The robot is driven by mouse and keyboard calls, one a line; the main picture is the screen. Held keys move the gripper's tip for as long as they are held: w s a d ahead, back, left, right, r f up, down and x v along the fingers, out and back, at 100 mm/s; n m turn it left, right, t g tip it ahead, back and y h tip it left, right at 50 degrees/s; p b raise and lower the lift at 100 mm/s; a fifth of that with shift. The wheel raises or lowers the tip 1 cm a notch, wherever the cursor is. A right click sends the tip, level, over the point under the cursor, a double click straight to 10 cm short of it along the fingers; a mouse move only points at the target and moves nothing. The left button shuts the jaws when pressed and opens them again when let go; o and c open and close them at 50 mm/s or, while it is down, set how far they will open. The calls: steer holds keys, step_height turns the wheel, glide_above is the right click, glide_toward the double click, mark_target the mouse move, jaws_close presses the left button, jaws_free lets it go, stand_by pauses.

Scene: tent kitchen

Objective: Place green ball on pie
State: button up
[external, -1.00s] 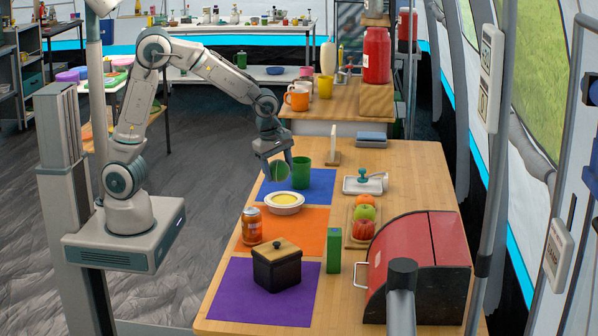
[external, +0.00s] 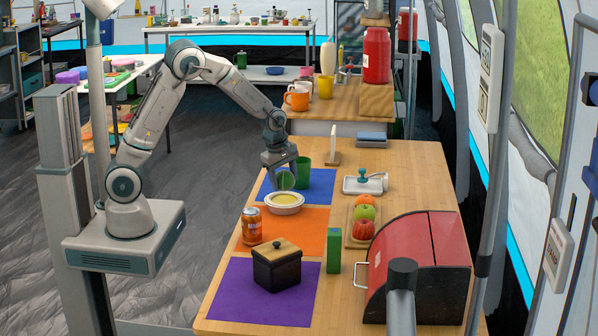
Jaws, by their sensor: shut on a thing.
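The pie (external: 284,203) has a yellow top and sits in a white dish near the border of the blue and orange mats. My gripper (external: 283,180) is shut on the green ball (external: 285,181). It holds the ball just above the far side of the pie. From this view I cannot tell whether the ball touches the pie. The fingers hide part of the ball. A green cup (external: 303,174) stands just to the right of the ball on the blue mat (external: 322,184).
A jar (external: 251,227) stands on the orange mat (external: 306,232), and a black pot (external: 276,268) on the purple mat (external: 235,290). A green box (external: 334,252), a board with fruit and a red bread box (external: 420,262) are to the right.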

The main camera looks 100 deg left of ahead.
mark_target(284, 187)
steer(key=shift+f, duration=1.4)
steer(key=shift+f, duration=0.15)
steer(key=o, duration=1)
steer(key=shift+c, duration=0.2)
